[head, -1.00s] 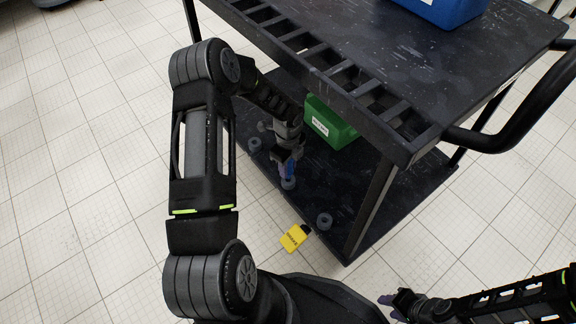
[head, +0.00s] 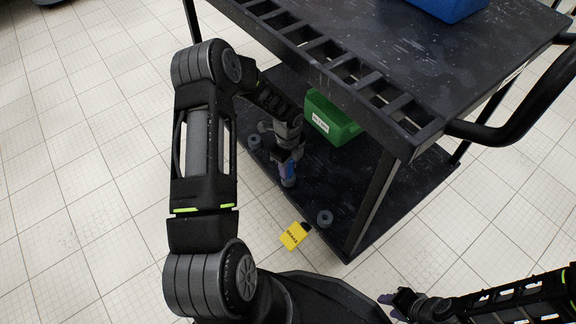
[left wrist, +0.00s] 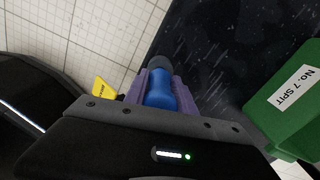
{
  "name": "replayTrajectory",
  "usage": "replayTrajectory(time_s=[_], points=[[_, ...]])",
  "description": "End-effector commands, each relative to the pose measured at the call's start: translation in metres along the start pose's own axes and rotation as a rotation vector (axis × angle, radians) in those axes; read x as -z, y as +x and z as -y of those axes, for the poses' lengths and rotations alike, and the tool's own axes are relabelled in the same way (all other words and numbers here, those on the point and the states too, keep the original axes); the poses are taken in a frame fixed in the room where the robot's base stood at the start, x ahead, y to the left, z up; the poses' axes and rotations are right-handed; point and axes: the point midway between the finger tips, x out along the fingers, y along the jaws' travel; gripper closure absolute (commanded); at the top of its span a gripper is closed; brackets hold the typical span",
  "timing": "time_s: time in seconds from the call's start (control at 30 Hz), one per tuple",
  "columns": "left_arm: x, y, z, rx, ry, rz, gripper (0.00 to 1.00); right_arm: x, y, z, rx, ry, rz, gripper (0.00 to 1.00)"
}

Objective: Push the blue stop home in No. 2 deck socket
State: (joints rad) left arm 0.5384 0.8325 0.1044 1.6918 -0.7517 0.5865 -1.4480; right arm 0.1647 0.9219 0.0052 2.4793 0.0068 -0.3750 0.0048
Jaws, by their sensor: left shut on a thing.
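The blue stop (head: 287,169) is between the purple fingers of my left gripper (head: 286,172), low over the cart's lower deck. The left gripper is shut on it. In the left wrist view, the blue stop (left wrist: 158,90) lies between both fingers, its far end at a dark grey round socket (left wrist: 160,62). In the head view this is the middle socket (head: 288,183) of three along the deck's near edge. I cannot tell how deep the stop sits. My right gripper (head: 394,301) is at the bottom, away from the cart; its finger gap is unclear.
Other grey sockets stand to the left (head: 254,142) and right (head: 325,218). A green bin (head: 332,120) stands on the lower deck behind the gripper. A yellow tag (head: 295,235) is at the deck's near edge. The slotted upper shelf (head: 440,80) overhangs, with a blue bin (head: 450,8).

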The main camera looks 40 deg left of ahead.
Motion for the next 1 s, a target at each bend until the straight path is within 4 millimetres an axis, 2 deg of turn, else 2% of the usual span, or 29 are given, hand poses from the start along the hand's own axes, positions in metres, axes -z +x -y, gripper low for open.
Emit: replayTrajectory(time_s=[0.87, 0.9, 1.0], points=[[0.0, 0.023, 0.0, 0.001, 0.0, 0.0, 1.0, -0.001, 0.015, -0.005, 0.0, 0.0, 0.0, 0.64], [0.0, 0.021, 0.0, 0.001, 0.0, 0.0, 0.65, -0.001, 0.014, -0.005, 0.0, 0.0, 0.0, 0.64], [0.0, 0.021, 0.0, 0.001, 0.0, 0.0, 0.57, -0.001, 0.014, -0.005, 0.0, 0.0, 0.0, 0.64]])
